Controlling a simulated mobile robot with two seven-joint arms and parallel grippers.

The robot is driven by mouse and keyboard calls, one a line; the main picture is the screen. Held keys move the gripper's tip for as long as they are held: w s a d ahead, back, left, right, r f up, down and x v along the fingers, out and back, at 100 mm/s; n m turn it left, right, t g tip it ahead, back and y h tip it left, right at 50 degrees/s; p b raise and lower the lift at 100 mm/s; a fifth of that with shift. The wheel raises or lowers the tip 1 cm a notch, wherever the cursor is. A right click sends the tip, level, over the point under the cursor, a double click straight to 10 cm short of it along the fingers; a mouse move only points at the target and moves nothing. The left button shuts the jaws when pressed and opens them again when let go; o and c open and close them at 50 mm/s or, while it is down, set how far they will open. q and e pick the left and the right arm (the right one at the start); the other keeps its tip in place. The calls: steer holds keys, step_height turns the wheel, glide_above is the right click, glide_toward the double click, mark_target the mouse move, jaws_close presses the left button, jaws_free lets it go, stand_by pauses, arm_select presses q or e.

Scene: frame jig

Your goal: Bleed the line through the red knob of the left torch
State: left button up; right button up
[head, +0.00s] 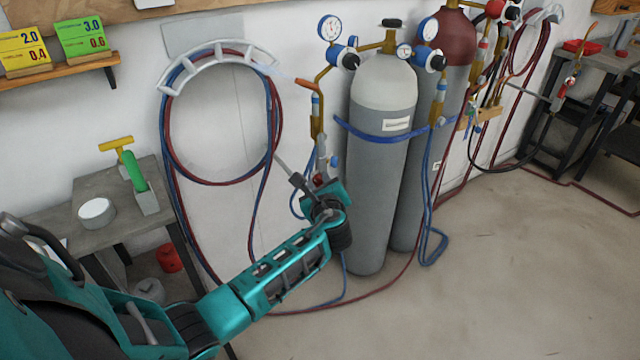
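The left torch (317,112) hangs upright against the wall beside the left grey cylinder, with brass and blue parts. Its red knob (319,179) is low on it, and a blue knob (335,161) sits just above and to the right. My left gripper (314,184) is at the red knob, reaching up from below. One grey finger part shows left of the knob. The other finger and any contact are hard to make out, so I cannot tell whether it is closed on the knob. My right gripper is not in view.
A grey cylinder (382,170) and a red-topped cylinder (452,40) stand right of the torch. Coiled red and blue hoses (168,120) hang on a wall bracket. A small table (85,185) stands left. Another torch (570,78) is far right. Floor at right is mostly clear.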

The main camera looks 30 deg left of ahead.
arm_select(q)
steer(key=o, duration=0.4)
steer(key=v, duration=1.3)
